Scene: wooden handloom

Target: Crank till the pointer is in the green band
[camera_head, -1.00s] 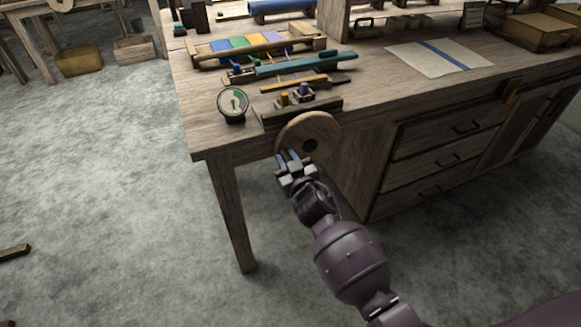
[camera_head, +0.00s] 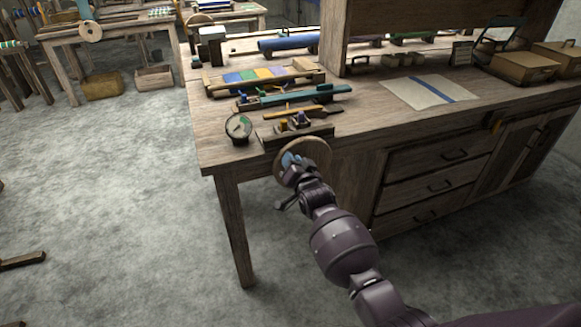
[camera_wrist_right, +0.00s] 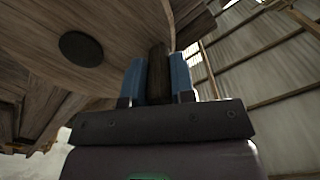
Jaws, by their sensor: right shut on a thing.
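The round wooden crank disc (camera_head: 318,155) is at the front edge of the workbench, near its left corner. My right gripper (camera_head: 291,161) is at the disc's left side. In the right wrist view, the blue fingers (camera_wrist_right: 158,78) are shut on the brown crank handle (camera_wrist_right: 158,62), one on each side. The disc (camera_wrist_right: 120,35) with its dark hub fills the upper left there. The round gauge (camera_head: 239,127) stands on the bench left of the crank. Its dial shows some green, but the pointer is too small to read surely. My left gripper is out of view.
The bench top (camera_head: 370,115) holds a small loom with coloured stripes (camera_head: 254,76), a teal bar (camera_head: 305,95) and a cloth with a blue stripe (camera_head: 430,90). Drawers (camera_head: 430,185) are right of the crank.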

